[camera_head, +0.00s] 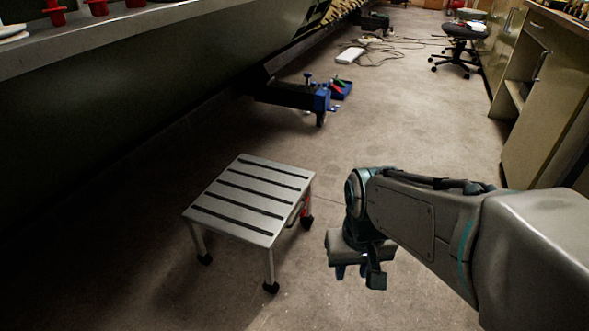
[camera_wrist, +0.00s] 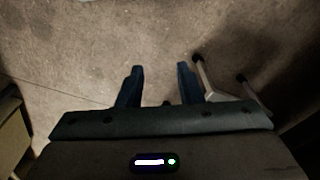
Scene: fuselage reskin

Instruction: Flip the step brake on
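The step (camera_head: 248,196) is a low grey metal stool with dark grip strips and black feet, upright on the floor left of my arm. A red part (camera_head: 305,209), perhaps the brake, shows by its right-hand leg; its setting cannot be made out. My gripper (camera_head: 358,276) points down to the right of the step, apart from it. In the wrist view my gripper (camera_wrist: 160,69) has its two fingers apart with nothing between them but floor. Step legs (camera_wrist: 204,78) show just right of the fingers there; the red part cannot be seen in that view.
A dark panelled structure (camera_head: 130,85) runs along the left. A blue-ended jack or stand (camera_head: 318,98) is on the floor behind the step. Cabinets (camera_head: 545,110) line the right, with a black stool (camera_head: 464,32) farther back. Floor between is mostly clear.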

